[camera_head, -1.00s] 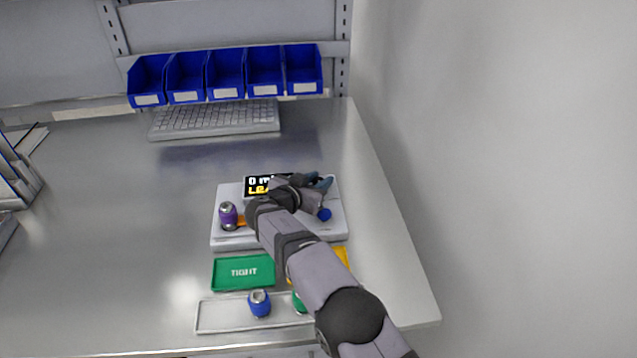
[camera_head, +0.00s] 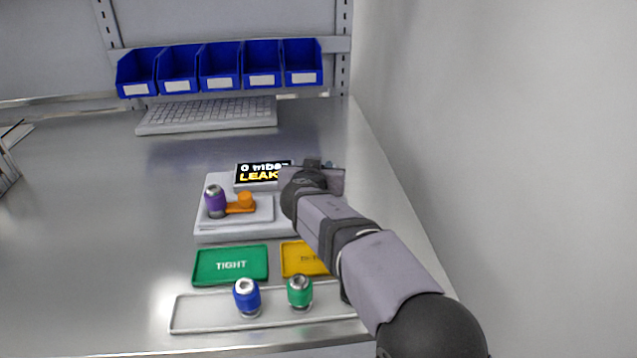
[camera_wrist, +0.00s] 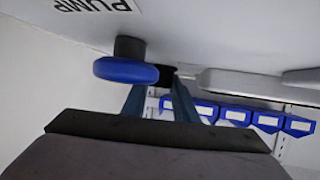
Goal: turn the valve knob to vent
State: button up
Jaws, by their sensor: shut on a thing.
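My gripper (camera_head: 320,166) is over the back right of the grey test unit (camera_head: 215,228). In the wrist view, its two blue-grey fingers (camera_wrist: 160,86) are closed on a dark piece (camera_wrist: 168,73), which looks like the valve knob. The knob's pointer and most of its shape are hidden by the fingers and my arm. A blue round knob (camera_wrist: 126,70) on a dark stem is just left of the fingers, near a PUMP label (camera_wrist: 93,5). The display (camera_head: 262,175) shows "0 mbar" and "LEAK", partly covered by my wrist.
A purple fitting (camera_head: 215,201) stands on the unit beside an orange clamp (camera_head: 241,203). In front are a green TIGHT tray (camera_head: 230,265), a yellow tray (camera_head: 303,259) and a grey tray (camera_head: 205,312) with blue (camera_head: 247,297) and green (camera_head: 299,291) fittings. Blue bins (camera_head: 220,68) line the back.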

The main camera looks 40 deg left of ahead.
jog(key=shift+n+g+y+b, duration=0.5)
jog(key=shift+n+y+b, duration=0.2)
jog(key=shift+y+b, duration=0.1)
jog(key=shift+n+g+y, duration=0.4)
jog(key=shift+n, duration=0.4)
jog(key=o, duration=1.1)
jog(key=shift+c, duration=0.2)
jog(key=shift+b+v, duration=1.7)
jog(key=shift+v, duration=1.95)
jog(key=shift+w+r, duration=0.1)
